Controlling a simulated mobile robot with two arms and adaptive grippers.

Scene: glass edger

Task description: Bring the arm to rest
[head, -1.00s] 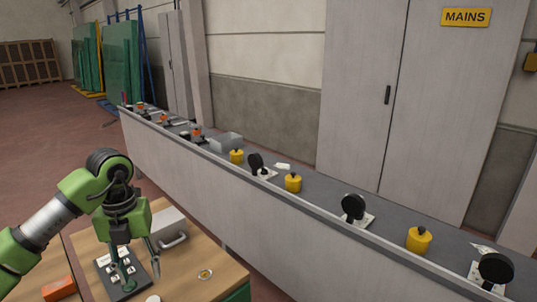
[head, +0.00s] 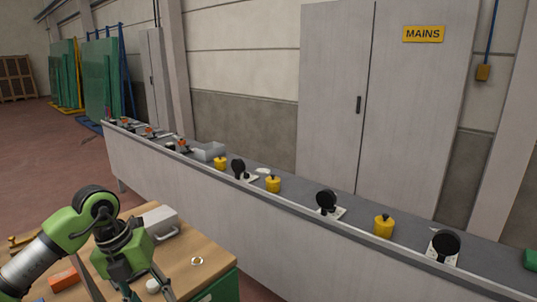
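My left arm comes in from the left with green and black joints. Its gripper (head: 147,290) hangs low over the wooden table (head: 212,271), pointing down near the bottom edge of the head view. Its two fingers stand apart, and I see nothing held between them. The lowest part of the fingers is at or past the picture edge. A small white round piece (head: 153,286) shows beside the right finger; I cannot tell if they touch. My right gripper is not in view.
On the table are a grey case with a handle (head: 160,221), an orange block (head: 63,279) and a small ring (head: 197,261). Behind runs a long grey counter (head: 200,207) with yellow weights (head: 384,226) and black round-headed devices (head: 327,202). A cabinet marked MAINS (head: 423,34) stands behind.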

